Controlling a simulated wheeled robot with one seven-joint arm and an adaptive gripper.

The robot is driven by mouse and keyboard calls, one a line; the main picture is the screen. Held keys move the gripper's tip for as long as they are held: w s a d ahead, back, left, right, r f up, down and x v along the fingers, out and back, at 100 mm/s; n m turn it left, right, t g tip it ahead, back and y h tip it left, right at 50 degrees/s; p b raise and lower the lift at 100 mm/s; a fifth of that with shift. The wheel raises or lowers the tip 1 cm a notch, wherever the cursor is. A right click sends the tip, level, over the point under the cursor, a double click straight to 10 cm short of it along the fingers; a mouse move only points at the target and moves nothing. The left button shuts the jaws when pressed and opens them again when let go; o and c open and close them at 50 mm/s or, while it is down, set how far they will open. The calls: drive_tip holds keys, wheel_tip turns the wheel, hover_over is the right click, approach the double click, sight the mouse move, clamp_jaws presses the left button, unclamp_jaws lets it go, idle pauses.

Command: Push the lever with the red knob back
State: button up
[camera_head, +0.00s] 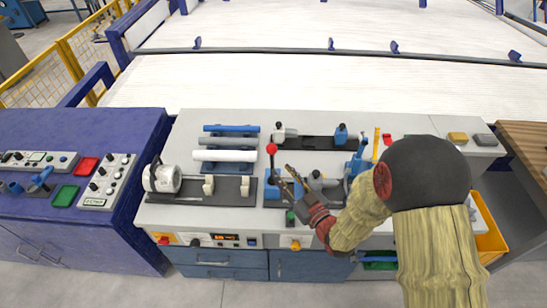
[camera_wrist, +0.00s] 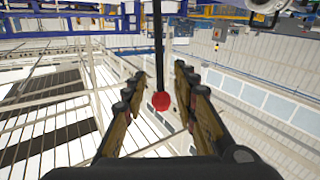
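The lever has a red knob (camera_head: 271,148) on a thin dark rod and stands about upright on a blue base at the middle of the bench. My gripper (camera_head: 283,174) is just right of the rod and below the knob in the head view, its fingers pointing up and left. In the wrist view the red knob (camera_wrist: 161,102) and the black rod (camera_wrist: 158,45) lie between the two spread fingers of my gripper (camera_wrist: 159,72). A gap shows on both sides of the knob, so the gripper is open. I cannot tell whether it touches the lever.
Left of the lever, blue, grey and white pipes (camera_head: 225,156) lie in a rack. A dark rail with clamps (camera_head: 310,142) lies behind the lever. A blue fixture (camera_head: 357,163) stands to the right. A blue control desk (camera_head: 130,130) is at far left.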

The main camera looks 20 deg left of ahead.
sight(273, 159)
drive_tip(key=x, duration=0.8)
drive_tip(key=shift+r, duration=0.4)
drive_tip(key=shift+s, duration=0.1)
drive_tip(key=shift+c, duration=1.2)
clamp_jaws()
